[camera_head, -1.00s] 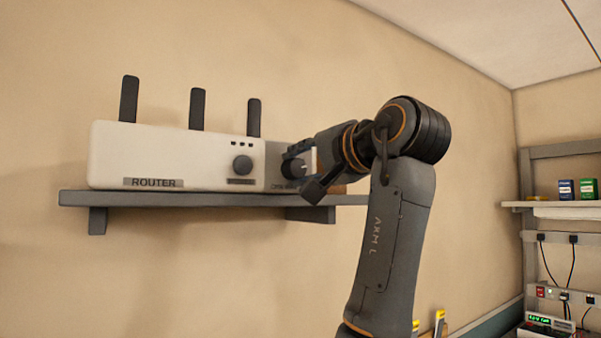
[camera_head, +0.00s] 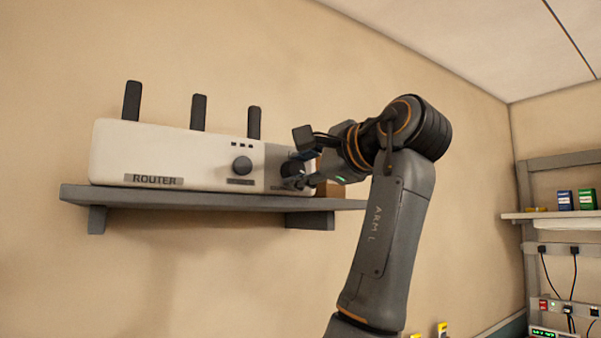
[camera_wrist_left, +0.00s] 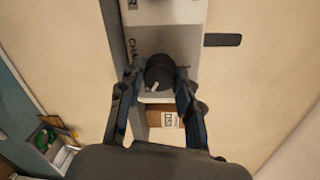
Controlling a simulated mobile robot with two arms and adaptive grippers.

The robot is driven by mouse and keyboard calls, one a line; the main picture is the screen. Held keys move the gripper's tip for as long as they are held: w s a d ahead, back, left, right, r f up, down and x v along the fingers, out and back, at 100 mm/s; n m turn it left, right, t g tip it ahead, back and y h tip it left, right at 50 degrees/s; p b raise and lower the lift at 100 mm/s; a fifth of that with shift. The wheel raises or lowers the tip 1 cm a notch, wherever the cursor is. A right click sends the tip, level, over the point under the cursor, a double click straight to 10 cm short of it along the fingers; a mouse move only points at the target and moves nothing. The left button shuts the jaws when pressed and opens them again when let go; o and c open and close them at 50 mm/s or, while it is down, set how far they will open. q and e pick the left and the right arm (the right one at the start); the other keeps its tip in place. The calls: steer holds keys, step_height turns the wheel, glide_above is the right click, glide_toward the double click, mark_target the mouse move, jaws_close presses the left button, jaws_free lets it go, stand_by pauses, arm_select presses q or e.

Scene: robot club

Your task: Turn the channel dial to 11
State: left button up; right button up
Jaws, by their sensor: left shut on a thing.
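The channel dial is a dark round knob on the grey right end of the white router (camera_head: 115,152). It shows in the left wrist view (camera_wrist_left: 160,70) beside a partly hidden "CHAN..." label, with a white pointer mark near its lower left edge in that picture. My left gripper (camera_head: 303,176) is at the router's right end; in the left wrist view its two fingers (camera_wrist_left: 158,80) sit on either side of the dial, shut on it. The number the pointer faces cannot be read. In the head view the gripper hides part of the dial. My right gripper is not in view.
The router stands on a grey wall shelf (camera_head: 180,200) with three dark antennas. A second dial (camera_head: 242,165) is on its front. A brown box (camera_head: 328,190) is at the shelf's right end. Another shelf (camera_head: 560,215) with small boxes is at far right.

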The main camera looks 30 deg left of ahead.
arm_select(q)
steer(key=shift+m, duration=0.3)
steer(key=o, duration=1.1)
steer(key=shift+o, duration=0.2)
steer(key=v, duration=1.2)
steer(key=shift+w+d, duration=0.1)
steer(key=shift+w, duration=0.05)
